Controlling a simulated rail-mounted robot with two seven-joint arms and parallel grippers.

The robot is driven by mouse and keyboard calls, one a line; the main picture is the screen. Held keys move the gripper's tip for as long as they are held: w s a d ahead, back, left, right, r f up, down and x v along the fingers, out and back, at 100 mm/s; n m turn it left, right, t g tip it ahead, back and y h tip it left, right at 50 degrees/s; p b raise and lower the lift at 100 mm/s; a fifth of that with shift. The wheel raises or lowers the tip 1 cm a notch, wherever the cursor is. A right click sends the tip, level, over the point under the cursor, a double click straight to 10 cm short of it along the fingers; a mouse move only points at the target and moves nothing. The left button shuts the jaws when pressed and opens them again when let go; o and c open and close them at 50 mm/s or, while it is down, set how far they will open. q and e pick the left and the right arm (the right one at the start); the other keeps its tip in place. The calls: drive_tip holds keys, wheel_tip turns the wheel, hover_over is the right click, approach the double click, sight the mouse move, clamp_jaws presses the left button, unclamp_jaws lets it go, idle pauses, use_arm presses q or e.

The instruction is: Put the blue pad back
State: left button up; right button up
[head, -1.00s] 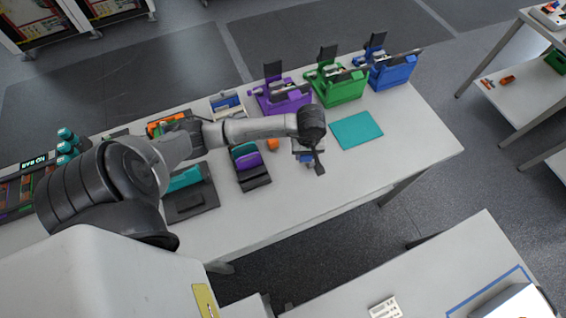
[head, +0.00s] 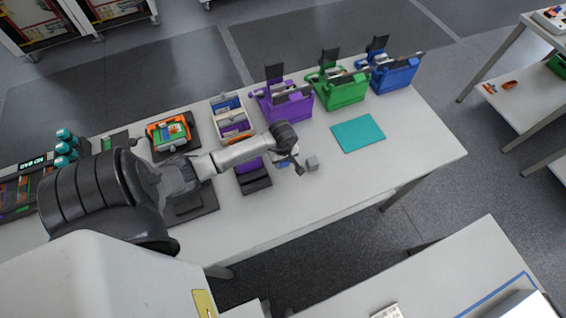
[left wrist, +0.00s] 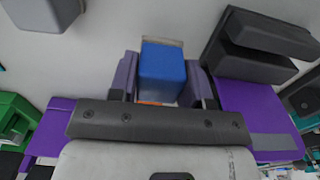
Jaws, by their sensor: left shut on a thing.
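My left gripper (head: 289,163) is over the table, just right of a dark stand. It is shut on the blue pad (left wrist: 162,72), whose block shape shows between the two fingers in the left wrist view. A small bit of the blue pad (head: 282,164) shows beside the gripper in the head view; the wrist covers the rest. A small grey block (head: 312,164) stands just right of the gripper, apart from it. My right gripper is not in view.
The dark stand (head: 256,182) has a purple pad (head: 249,166) on it. Purple (head: 285,102), green (head: 342,92) and blue (head: 394,77) fixtures line the back edge. An orange basket (head: 169,132) and a divided tray (head: 235,131) stand left. The table's right front is clear.

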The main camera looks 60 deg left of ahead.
sight(283, 164)
use_arm(q)
drive_tip(key=shift+f, duration=1.45)
drive_tip(key=shift+f, duration=0.15)
drive_tip(key=o, duration=0.8)
drive_tip(key=shift+d, duration=0.1)
drive_tip(key=shift+o, duration=0.2)
